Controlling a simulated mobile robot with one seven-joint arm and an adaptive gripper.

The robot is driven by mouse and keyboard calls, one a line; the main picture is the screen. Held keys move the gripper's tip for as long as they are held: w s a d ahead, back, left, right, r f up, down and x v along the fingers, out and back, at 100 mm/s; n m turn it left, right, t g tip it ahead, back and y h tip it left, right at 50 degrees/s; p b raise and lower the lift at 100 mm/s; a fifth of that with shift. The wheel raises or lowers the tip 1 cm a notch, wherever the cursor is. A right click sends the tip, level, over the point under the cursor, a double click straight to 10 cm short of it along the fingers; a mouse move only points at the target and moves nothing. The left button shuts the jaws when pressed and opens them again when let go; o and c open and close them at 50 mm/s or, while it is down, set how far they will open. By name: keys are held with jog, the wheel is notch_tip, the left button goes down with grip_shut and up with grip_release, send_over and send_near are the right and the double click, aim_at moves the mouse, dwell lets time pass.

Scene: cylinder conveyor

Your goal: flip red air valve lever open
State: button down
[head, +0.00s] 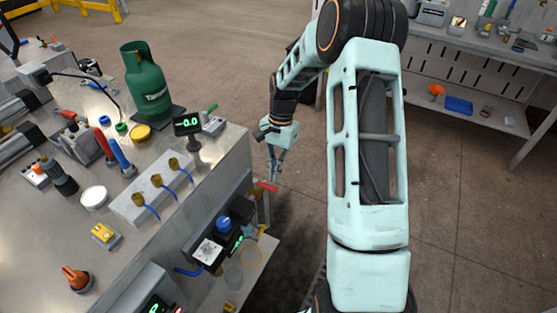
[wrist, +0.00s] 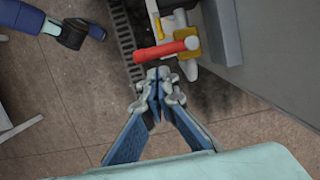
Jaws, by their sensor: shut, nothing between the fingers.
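The red air valve lever (head: 267,186) sticks out from the right end of the workbench in the head view. In the wrist view the red lever (wrist: 166,50) lies nearly level in the picture, its right end at a pale valve body (wrist: 188,68) with brass-coloured parts. My gripper (head: 274,178) is shut and empty, pointing down beside the bench end. In the wrist view my gripper's fingertips (wrist: 157,76) are together, just below the lever in the picture. I cannot tell whether they touch it.
The workbench (head: 228,160) stands left of my arm and holds a green gas cylinder (head: 145,80), a display (head: 187,124) and several tools. A lower shelf (head: 250,275) sits under its front. A second bench (head: 455,70) stands at the back right. Open floor lies between them.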

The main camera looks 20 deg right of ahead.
jog(key=shift+s+a+f, duration=0.1)
jog(key=shift+s+a, duration=0.2)
jog(key=shift+a, duration=0.05)
jog(key=shift+s+a+m+b, duration=0.2)
jog(key=shift+s+m+b, duration=0.25)
jog(key=shift+m, duration=0.75)
jog(key=s+a+m+t+p, duration=0.3)
jog(key=a+m, duration=0.2)
jog(key=m, duration=0.9)
jog(key=shift+a+m, duration=0.4)
dwell(0.8)
jog(key=shift+w+a+m+t+p, duration=0.1)
jog(key=shift+a+m+t+p, duration=0.3)
jog(key=shift+m, duration=0.3)
dwell(0.6)
jog(key=shift+d, duration=0.2)
